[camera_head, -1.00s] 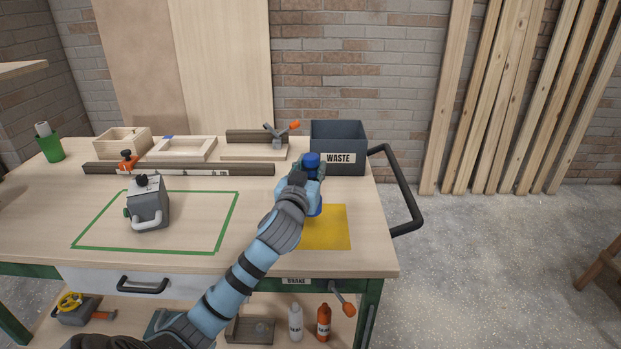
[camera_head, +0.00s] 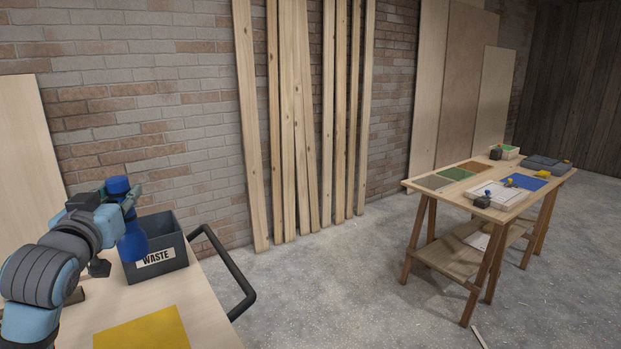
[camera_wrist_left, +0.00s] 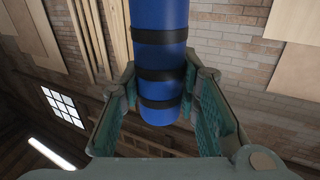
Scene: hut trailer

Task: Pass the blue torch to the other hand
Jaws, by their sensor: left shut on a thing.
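The blue torch (camera_head: 133,242) is upright in my left gripper (camera_head: 130,199) at the left of the head view. It is held above the workbench, in front of the waste bin. Its blue top end stands above the fingers and its wider blue end hangs below. In the left wrist view the torch (camera_wrist_left: 158,58) shows as a blue cylinder with black bands between the two fingers of the left gripper (camera_wrist_left: 165,115). My right gripper is in neither view.
The grey waste bin (camera_head: 171,243) stands on the bench beside a yellow mat (camera_head: 150,331). A black handle (camera_head: 230,262) sticks out from the bench's right end. A second table (camera_head: 455,182) with mats and tools stands at the right. Open floor lies between.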

